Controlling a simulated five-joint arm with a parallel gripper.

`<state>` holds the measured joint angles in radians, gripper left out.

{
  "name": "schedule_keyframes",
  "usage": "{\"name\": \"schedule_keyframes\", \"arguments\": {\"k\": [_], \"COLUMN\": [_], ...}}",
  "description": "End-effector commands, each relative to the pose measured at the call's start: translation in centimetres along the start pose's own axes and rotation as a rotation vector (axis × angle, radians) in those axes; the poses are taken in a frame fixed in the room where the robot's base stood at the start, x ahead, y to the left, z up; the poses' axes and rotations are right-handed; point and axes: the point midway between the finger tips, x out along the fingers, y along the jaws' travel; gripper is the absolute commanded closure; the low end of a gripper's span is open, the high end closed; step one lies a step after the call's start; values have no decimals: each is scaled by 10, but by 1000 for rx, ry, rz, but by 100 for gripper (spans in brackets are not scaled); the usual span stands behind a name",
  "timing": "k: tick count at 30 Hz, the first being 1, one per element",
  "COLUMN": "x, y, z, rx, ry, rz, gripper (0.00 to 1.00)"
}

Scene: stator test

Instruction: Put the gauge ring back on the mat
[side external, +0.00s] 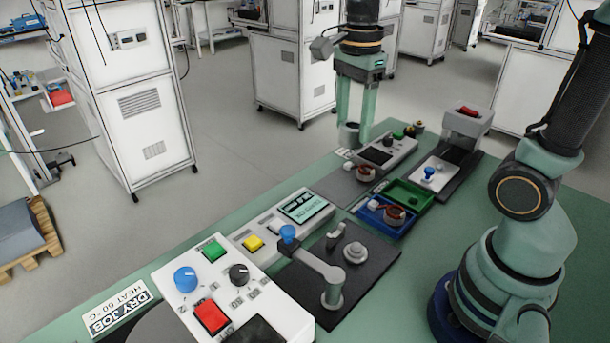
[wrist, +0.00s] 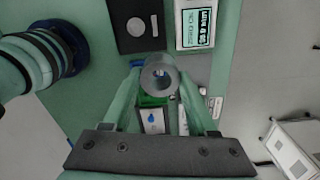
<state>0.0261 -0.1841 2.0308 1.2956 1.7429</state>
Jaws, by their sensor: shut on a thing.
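The gauge ring (side external: 348,136) is a grey, thick-walled cylinder with a hole. My gripper (side external: 356,128) is shut on it and holds it raised above the far part of the bench. In the wrist view the ring (wrist: 160,74) sits between the two green fingertips, its round opening facing the camera. A flat grey mat (side external: 334,189) lies on the bench in front of and below the ring. A part with a reddish-brown band stands at its right end. In the wrist view the ring and fingers hide part of the bench below.
A black plate (side external: 380,262) with a lever fixture stands nearer the camera. Blue (side external: 372,218) and green (side external: 420,205) trays lie right of the mat. A tester with a dark panel (side external: 377,156) and a press-like unit (side external: 466,121) stand behind. Button boxes line the front left.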

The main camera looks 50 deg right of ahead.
Motion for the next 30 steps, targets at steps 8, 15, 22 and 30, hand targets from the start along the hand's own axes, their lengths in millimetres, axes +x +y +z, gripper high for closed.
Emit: {"name": "schedule_keyframes", "arguments": {"k": [8,15,22,30], "x": [14,25,53,119], "y": [-73,-102,-104,-103], "z": [-50,-78,-83,-82], "rx": [5,2,-2,-1], "ry": [0,0,0,-1], "rz": [2,-2,4,6], "gripper": [100,100,100,100]}}
